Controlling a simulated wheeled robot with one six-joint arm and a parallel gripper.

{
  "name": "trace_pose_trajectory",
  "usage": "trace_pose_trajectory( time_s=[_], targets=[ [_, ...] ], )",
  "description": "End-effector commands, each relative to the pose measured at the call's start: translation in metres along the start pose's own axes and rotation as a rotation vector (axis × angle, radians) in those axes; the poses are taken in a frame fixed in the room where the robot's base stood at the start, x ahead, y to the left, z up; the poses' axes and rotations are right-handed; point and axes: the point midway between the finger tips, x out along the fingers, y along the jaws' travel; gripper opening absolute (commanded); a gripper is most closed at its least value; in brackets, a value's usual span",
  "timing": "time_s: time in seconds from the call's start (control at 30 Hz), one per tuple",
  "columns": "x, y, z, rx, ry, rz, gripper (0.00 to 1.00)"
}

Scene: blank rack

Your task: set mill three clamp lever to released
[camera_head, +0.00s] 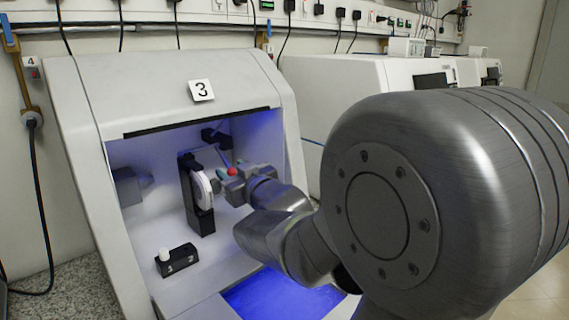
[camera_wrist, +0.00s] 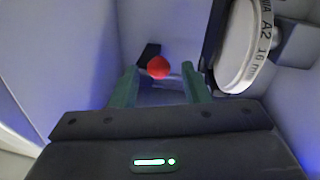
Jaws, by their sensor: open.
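Mill three (camera_head: 165,75) is the white cabinet marked 3, with its front chamber open. Inside it, a black upright clamp (camera_head: 206,222) holds a white disc (camera_head: 203,193); the wrist view shows the disc (camera_wrist: 246,45) at the right, with "A2 16 mm" on its rim. The clamp lever's red ball knob (camera_head: 232,171) shows beside the disc, and the wrist view shows the knob (camera_wrist: 158,67) centred between the fingertips. My gripper (camera_head: 238,177) is inside the chamber, its green fingers (camera_wrist: 160,80) open, with a gap on each side of the knob. The lever's shaft is mostly hidden.
A small black block (camera_head: 177,261) marked 1 and 2 stands on the chamber floor at the front left, with a white peg at 1. A grey spindle (camera_head: 128,186) juts from the left wall. More white machines (camera_head: 345,95) stand to the right.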

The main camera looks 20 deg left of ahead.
Motion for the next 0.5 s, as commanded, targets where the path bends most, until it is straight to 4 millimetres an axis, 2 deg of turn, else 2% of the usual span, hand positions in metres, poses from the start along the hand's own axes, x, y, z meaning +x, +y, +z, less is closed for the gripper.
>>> trace_pose_trajectory(
  time_s=[0.2, 0.5],
  targets=[
    [0.032, 0.0, 0.0, 0.0, -0.001, 0.0, 0.42],
    [0.047, 0.0, 0.0, 0.0, -0.001, 0.001, 0.42]
  ],
)
